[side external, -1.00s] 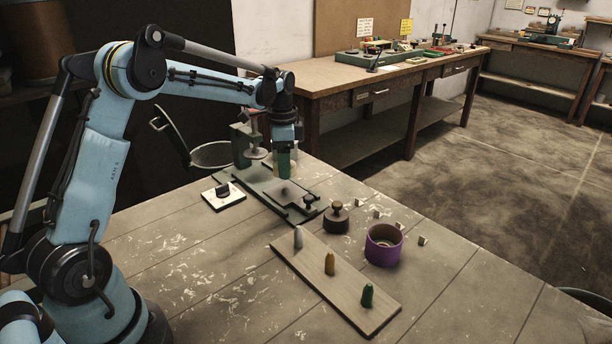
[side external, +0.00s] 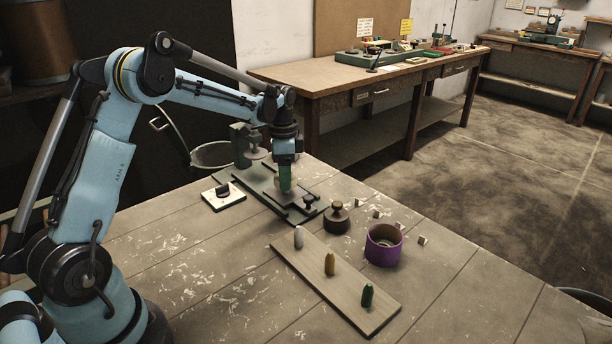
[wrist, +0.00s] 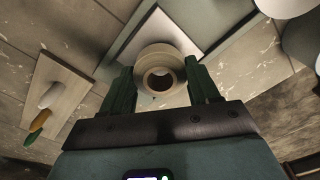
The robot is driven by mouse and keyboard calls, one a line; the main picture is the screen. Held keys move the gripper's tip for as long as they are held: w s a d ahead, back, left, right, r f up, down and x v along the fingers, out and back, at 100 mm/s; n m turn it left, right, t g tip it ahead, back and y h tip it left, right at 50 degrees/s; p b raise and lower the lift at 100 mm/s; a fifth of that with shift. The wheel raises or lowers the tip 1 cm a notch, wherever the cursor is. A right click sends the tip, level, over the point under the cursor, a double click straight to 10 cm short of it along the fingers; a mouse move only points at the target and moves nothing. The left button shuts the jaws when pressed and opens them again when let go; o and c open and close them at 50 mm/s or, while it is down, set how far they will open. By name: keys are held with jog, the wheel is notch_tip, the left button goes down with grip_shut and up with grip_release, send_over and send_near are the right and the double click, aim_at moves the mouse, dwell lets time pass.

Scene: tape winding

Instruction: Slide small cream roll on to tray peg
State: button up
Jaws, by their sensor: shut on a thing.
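The small cream roll (wrist: 166,52) sits between the two green fingers of my gripper (wrist: 160,72), with its round hole showing in the wrist view. My gripper is shut on it. In the side view my gripper (side external: 286,184) is over the dark green fixture, and the roll is a small pale shape at its fingertips. The wooden tray (side external: 348,291) lies to the front right with a whitish peg (side external: 298,238), a yellow peg (side external: 330,263) and a green peg (side external: 367,296), all upright and bare. The tray (wrist: 66,88) also shows at left in the wrist view.
The dark green fixture (side external: 262,187) with a clamp (side external: 246,143) stands under and behind my gripper. A white pad (side external: 222,196) lies left.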

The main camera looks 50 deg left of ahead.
jog(key=shift+r, duration=0.15)
notch_tip(320, 180, up, 5)
jog(key=shift+f, duration=0.2)
notch_tip(320, 180, down, 7)
jog(key=shift+r, duration=0.15)
jog(key=o, duration=1.3)
jog(key=shift+r, duration=0.1)
jog(key=shift+r, duration=3.45)
